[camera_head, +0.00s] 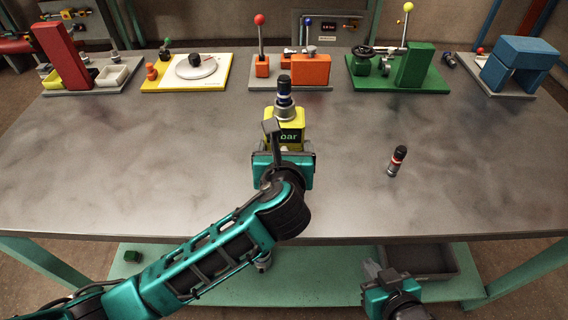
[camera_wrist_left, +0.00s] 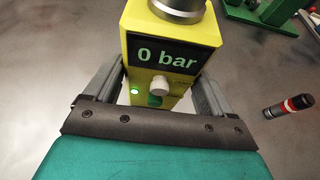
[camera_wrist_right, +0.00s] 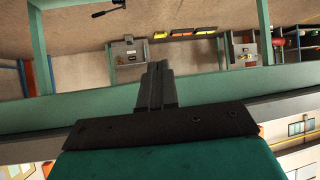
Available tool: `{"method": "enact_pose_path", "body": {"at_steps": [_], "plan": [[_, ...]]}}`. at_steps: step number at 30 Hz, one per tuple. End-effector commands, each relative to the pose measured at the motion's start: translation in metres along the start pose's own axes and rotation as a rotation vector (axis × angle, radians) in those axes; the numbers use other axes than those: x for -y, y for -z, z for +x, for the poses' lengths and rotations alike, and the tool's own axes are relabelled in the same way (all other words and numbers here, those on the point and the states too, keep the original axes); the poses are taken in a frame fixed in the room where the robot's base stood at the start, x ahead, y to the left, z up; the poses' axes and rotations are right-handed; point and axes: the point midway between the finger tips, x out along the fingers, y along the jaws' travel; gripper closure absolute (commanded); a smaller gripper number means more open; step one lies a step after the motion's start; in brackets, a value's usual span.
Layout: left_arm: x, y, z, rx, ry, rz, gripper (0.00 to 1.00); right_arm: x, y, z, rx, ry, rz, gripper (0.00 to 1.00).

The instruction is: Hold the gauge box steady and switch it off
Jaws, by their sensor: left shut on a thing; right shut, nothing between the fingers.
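The yellow gauge box (camera_head: 284,127) stands upright near the middle of the table, with a black and silver hose fitting on top. In the left wrist view the gauge box (camera_wrist_left: 168,42) shows a display (camera_wrist_left: 166,58) reading "0 bar". Below it are a pale round knob (camera_wrist_left: 159,85) and a lit green light (camera_wrist_left: 135,91). My left gripper (camera_head: 284,150) is shut on the box, one finger on each side; its fingers also show in the left wrist view (camera_wrist_left: 155,98). My right gripper (camera_head: 376,277) is shut and empty, low in front of the table edge; its closed fingers show in the right wrist view (camera_wrist_right: 156,85).
A black and red loose fitting (camera_head: 397,160) stands on the table to the right. Along the back are boards with red, yellow, orange, green and blue (camera_head: 520,66) fixtures. A grey tray (camera_head: 425,262) lies on the lower shelf. The table around the box is clear.

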Motion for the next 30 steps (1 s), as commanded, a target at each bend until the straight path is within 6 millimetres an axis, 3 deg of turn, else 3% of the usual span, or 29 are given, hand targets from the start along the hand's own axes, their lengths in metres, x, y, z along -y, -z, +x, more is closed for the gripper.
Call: {"method": "enact_pose_path", "body": {"at_steps": [9, 14, 18, 23, 30], "plan": [[0.0, -0.002, 0.0, 0.003, 0.001, -0.001, 0.66, 0.0, -0.002, -0.001, 0.0, 0.001, -0.017, 1.0], [0.0, -0.002, 0.0, 0.003, 0.001, -0.001, 0.66, -0.004, 0.004, -0.008, -0.068, -0.011, -0.18, 1.0], [0.0, -0.002, 0.0, 0.003, 0.001, -0.001, 0.66, 0.001, 0.021, -0.022, -0.227, 0.01, -0.499, 1.0], [0.0, -0.002, 0.0, 0.003, 0.001, -0.001, 0.66, 0.032, 0.044, -0.045, -0.473, 0.096, -0.918, 1.0], [0.0, -0.002, 0.0, 0.003, 0.001, -0.001, 0.66, 0.066, 0.108, -0.05, -0.802, 0.039, -1.412, 1.0]]}}
